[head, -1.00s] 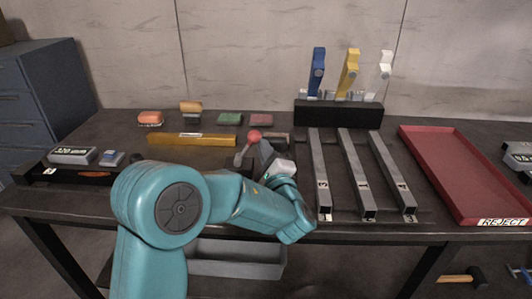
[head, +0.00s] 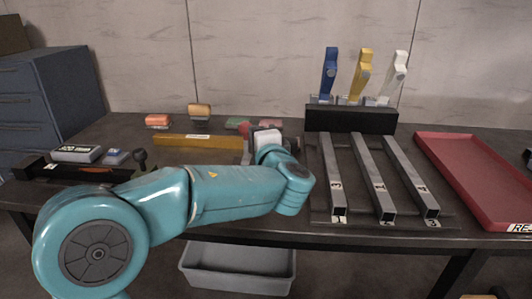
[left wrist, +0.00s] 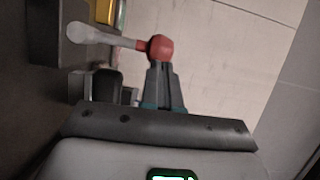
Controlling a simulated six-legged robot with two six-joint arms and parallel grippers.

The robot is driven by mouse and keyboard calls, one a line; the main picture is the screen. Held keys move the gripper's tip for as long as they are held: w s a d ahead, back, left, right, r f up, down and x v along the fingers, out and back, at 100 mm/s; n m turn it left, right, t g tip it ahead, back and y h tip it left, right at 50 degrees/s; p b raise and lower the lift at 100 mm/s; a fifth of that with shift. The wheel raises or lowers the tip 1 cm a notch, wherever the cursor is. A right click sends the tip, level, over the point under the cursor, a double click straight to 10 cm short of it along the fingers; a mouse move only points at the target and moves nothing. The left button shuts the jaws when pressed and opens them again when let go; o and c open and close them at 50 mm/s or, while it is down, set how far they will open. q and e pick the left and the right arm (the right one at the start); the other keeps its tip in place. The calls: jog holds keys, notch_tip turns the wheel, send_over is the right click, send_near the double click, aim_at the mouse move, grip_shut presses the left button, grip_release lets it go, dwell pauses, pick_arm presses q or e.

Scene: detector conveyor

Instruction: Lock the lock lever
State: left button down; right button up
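The lock lever shows in the left wrist view as a pale grey rod (left wrist: 98,38) with a red ball knob (left wrist: 160,47) at its right end. My left gripper (left wrist: 162,68) has its two grey fingers close together, with their tips at the knob. The fingers do not show on both sides of the knob, and whether they touch it is not clear. My right gripper is not in view.
Grey rails (head: 375,178) stand right of my wrist, before a black block (head: 350,119) with blue, yellow and white upright pieces. A red tray (head: 470,175) lies farther right. A yellow bar (head: 198,141) lies behind my arm. A grey bin (head: 238,268) sits below the table's front edge.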

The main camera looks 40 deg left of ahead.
pick_arm(q)
jog(key=a+n+b, duration=0.1)
jog(key=s+a+n+h+b, duration=0.1)
jog(key=n+b, duration=0.1)
jog(key=shift+s+a+r, duration=0.1)
jog(key=shift+s+a, duration=0.15)
jog(key=shift+s+a+n+h+b, duration=0.35)
jog(key=shift+a+n+b, duration=0.25)
jog(key=shift+b, duration=0.1)
jog(key=shift+s+a+n+h+b, duration=0.35)
jog(key=shift+a+n+b, duration=0.15)
jog(key=shift+n+b, duration=0.15)
jog(key=shift+g, duration=0.3)
